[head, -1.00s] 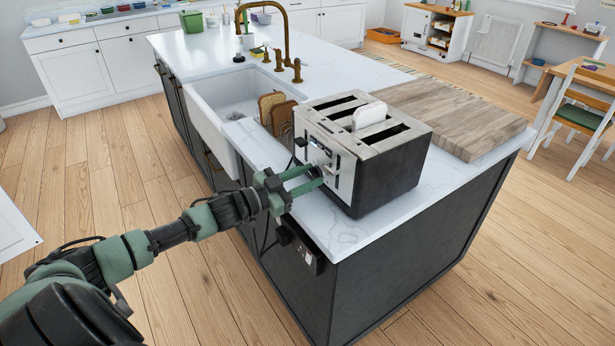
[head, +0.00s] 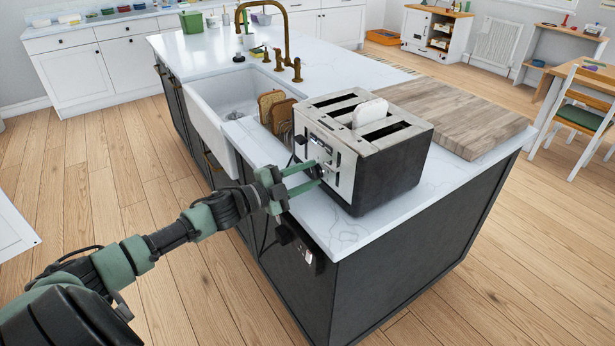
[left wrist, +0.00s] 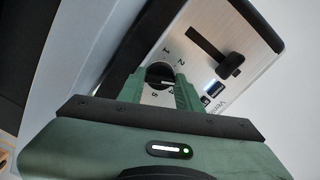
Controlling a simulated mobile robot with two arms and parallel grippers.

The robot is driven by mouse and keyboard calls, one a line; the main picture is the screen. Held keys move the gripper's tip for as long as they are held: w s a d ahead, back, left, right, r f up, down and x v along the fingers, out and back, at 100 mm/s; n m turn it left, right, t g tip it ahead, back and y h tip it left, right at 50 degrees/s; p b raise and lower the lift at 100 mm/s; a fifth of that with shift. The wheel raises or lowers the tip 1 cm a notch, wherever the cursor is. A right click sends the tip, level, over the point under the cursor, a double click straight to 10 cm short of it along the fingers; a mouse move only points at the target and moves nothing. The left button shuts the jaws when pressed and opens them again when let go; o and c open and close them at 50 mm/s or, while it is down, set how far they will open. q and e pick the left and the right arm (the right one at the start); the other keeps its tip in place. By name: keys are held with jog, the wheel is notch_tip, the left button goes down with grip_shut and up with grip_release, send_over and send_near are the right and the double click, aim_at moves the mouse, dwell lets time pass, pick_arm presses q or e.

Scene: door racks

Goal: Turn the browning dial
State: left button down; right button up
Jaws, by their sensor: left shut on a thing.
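In the head view the fingers largely hide the dial. My right gripper is not in view.
A black lever (left wrist: 228,62) is close beside the dial on the panel. A wooden board (head: 455,115) lies right behind the toaster. A rack with brown bread slices (head: 272,103) and the white sink (head: 215,100) are to the left. A socket box (head: 300,245) is below the counter edge.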

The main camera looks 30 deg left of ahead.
pick_arm(q)
jog(key=shift+m, duration=0.5)
jog(key=c, duration=1)
grip_release()
jog(key=shift+o, duration=0.2)
jog(key=shift+s+a+f, duration=0.1)
jog(key=shift+s, duration=0.2)
jog(key=b+v, duration=0.1)
jog(key=v, duration=0.6)
